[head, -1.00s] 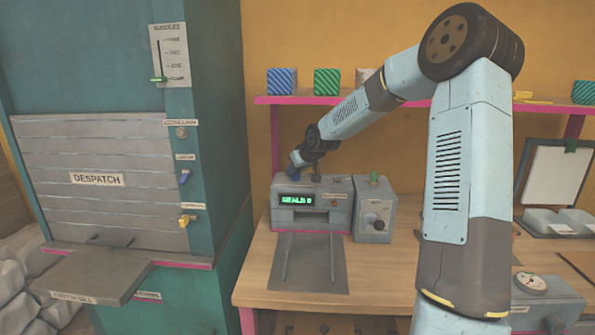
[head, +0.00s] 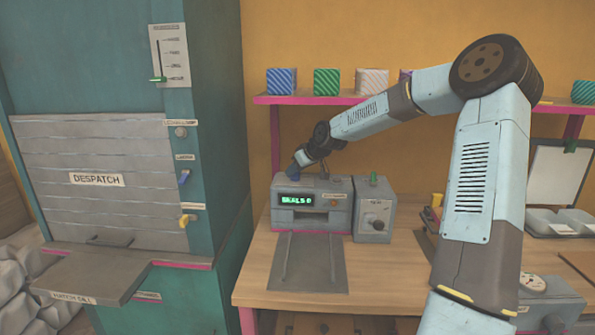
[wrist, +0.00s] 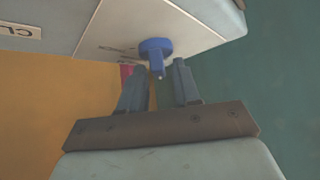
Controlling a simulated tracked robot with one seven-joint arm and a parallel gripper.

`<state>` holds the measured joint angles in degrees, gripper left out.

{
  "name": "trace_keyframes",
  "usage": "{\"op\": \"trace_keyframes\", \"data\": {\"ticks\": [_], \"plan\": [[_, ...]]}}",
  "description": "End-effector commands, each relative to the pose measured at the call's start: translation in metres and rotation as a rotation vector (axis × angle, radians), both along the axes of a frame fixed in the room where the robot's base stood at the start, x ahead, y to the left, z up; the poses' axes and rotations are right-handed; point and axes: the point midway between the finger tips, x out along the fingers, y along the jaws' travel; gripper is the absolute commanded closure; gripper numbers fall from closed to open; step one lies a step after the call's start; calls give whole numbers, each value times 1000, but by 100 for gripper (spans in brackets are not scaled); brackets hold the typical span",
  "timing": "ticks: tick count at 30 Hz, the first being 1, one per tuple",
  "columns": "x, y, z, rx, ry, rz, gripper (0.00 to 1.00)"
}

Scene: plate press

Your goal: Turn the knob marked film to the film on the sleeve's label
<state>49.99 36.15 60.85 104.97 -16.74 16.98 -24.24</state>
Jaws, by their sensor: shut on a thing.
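My gripper (wrist: 158,74) has its two fingers at a blue knob (wrist: 156,50) on a pale panel in the wrist view, and is shut on it. A thin pointer-like tip sticks out of the knob between the fingers. No word marking this knob is legible. In the head view my arm's end is at the top left of the grey sealing machine (head: 283,213); the fingertips cannot be made out there. No sleeve or sleeve label can be picked out.
A grey box with a dial (head: 376,222) and green-topped lever stands right of the machine. A shelf (head: 420,101) with striped boxes runs behind. The teal despatch cabinet (head: 205,120) stands left. Bare bench (head: 390,270) lies in front.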

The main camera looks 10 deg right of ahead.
Motion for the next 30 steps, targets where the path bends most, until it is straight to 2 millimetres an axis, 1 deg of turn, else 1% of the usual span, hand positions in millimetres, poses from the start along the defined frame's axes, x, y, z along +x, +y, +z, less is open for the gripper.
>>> {"op": "trace_keyframes", "data": {"ticks": [1, 10, 11, 12, 13, 30], "plan": [[-4, 1, -5, 0, 14, 5, 98], [-4, 1, -5, -1, 15, 5, 98], [-4, 1, -5, -1, 15, 5, 66], [-4, 1, -5, -1, 14, 6, 62], [-4, 1, -5, -1, 14, 5, 61], [-3, -2, 1, 0, 3, 0, 61]]}}
